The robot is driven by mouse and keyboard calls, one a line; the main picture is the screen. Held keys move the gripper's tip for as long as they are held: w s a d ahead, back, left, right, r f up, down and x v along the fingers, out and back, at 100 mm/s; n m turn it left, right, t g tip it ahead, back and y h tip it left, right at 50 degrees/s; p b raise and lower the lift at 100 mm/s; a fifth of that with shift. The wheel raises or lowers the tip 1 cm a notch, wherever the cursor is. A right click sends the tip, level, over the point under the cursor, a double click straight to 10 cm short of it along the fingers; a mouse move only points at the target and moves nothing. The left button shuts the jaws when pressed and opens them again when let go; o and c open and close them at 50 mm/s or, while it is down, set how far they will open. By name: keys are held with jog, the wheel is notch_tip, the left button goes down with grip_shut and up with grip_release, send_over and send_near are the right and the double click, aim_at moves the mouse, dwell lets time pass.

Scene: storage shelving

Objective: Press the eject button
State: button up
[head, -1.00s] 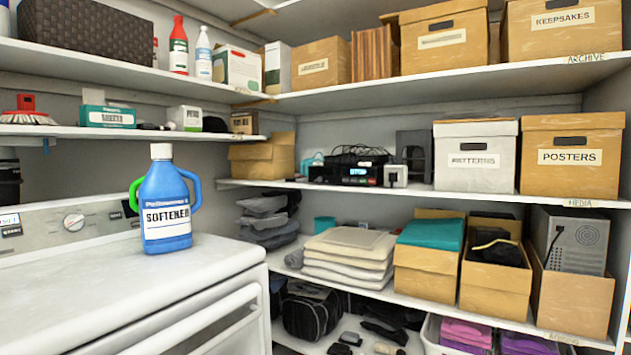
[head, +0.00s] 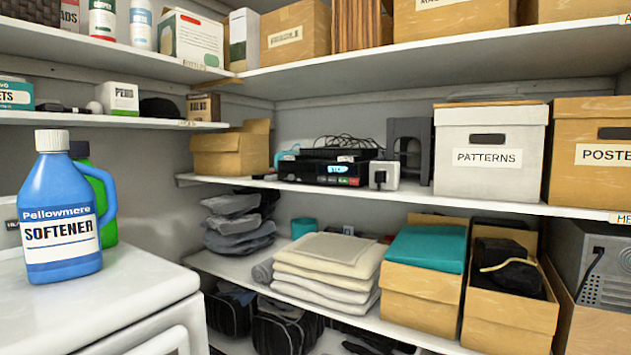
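A black media player (head: 337,171) sits on the middle shelf, with a lit blue display and a small red mark on its front. Its separate buttons are too small to tell apart, so I cannot tell which one is the eject button. A thinner black device (head: 336,154) and tangled black cables lie on top of it. My gripper is not in view.
A white plug box (head: 384,175) stands right of the player. A white PATTERNS box (head: 489,155) is further right. A softener bottle (head: 60,215) stands on the white washer (head: 120,285) at left. Folded towels (head: 325,270) lie on the shelf below.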

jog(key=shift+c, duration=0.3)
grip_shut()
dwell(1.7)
